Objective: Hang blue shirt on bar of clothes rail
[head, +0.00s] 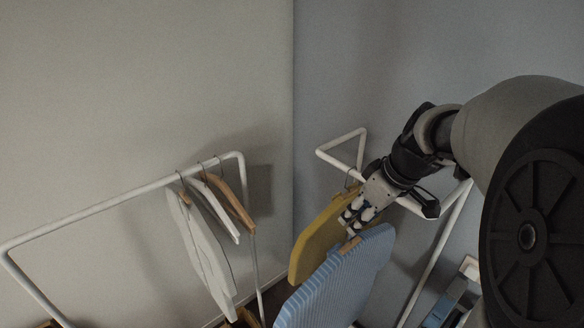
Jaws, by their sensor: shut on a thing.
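A blue striped shirt (335,284) on a wooden hanger (350,245) is in the head view, low and right of centre. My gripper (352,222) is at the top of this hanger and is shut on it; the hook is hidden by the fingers. The shirt hangs below the gripper, in front of a yellow shirt (318,238). The white bar of the right clothes rail (410,203) passes behind my gripper. I cannot tell whether the blue shirt's hook touches the bar.
A second white rail (110,203) stands at the left with a white shirt (200,250), a white hanger (222,213) and a wooden hanger (236,208). Blue and white items (447,300) lie at the lower right. Walls close off the back.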

